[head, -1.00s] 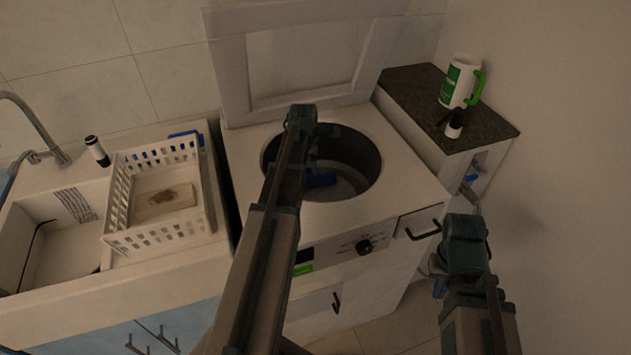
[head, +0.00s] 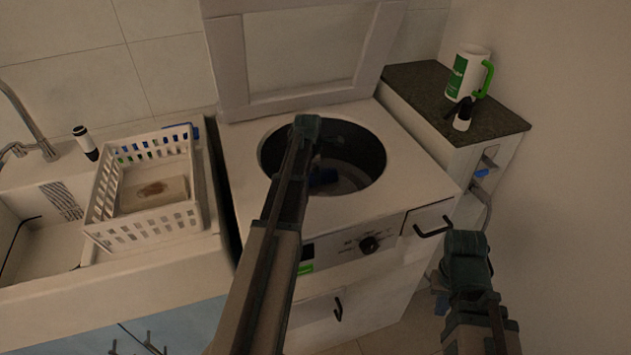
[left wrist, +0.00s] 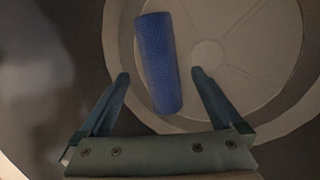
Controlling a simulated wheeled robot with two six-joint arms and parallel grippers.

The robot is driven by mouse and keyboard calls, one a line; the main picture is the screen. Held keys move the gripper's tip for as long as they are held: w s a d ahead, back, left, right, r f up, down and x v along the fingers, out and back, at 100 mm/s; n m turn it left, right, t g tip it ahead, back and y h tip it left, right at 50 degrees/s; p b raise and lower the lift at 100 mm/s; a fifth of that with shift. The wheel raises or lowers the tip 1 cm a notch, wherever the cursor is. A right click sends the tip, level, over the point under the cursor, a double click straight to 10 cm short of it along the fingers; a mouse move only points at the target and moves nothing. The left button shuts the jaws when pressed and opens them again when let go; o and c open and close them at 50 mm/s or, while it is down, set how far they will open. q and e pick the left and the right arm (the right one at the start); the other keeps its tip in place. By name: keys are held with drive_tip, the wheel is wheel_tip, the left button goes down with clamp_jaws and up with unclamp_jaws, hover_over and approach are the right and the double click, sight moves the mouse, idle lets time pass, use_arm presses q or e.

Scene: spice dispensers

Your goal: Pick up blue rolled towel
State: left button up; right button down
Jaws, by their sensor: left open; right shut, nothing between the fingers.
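The blue rolled towel (head: 324,178) lies low inside the drum of the top-loading washer (head: 228,160), partly hidden by my left gripper in the head view. In the left wrist view, the towel (left wrist: 158,62) lies lengthwise, slightly tilted, on the pale drum floor. My left gripper (head: 307,130) is at the drum opening. Its open fingers (left wrist: 160,76) frame the near part of the towel in the wrist view, with nothing held. How far the tips are above the towel is hard to tell. My right gripper (head: 466,250) is shut and empty, right of the washer.
The washer's raised lid (head: 228,65) stands behind the opening. The drum's round rim surrounds my left gripper. A white basket (head: 150,225) sits on the sink counter at left. A green-and-white mug (head: 468,72) and a small bottle (head: 463,116) stand on the dark countertop at right.

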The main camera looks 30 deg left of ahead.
use_arm(q)
drive_tip(key=b+x, duration=0.4)
drive_tip(key=x, duration=0.1)
drive_tip(key=shift+s+a+f, duration=0.1)
drive_tip(key=shift+s+a, duration=0.15)
drive_tip(key=shift+a, duration=0.05)
drive_tip(key=c, duration=1.5)
drive_tip(key=shift+r, duration=0.2)
wheel_tip(320, 180, up, 10)
drive_tip(key=p, duration=1)
